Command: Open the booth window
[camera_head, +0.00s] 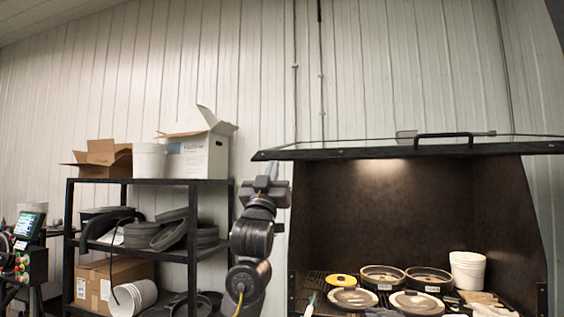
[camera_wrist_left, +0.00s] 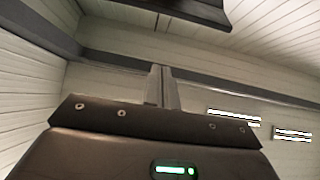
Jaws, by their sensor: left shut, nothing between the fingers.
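The booth window (camera_head: 340,152) is a clear pane in a dark frame with a black bar handle (camera_head: 443,136). It is swung up and lies nearly flat above the booth opening, which is uncovered. My left gripper (camera_head: 270,172) points upward just left of the booth, below the window's left corner and apart from the handle. Its fingers, also in the left wrist view (camera_wrist_left: 163,88), are shut with nothing between them. My right gripper is not in view.
The lit booth (camera_head: 400,210) holds several round seed plates, a yellow-lidded one (camera_head: 342,280) and a white bucket (camera_head: 468,270). A black shelf (camera_head: 150,182) with boxes and tubs stands left of my arm. A control panel (camera_head: 30,245) is at the far left.

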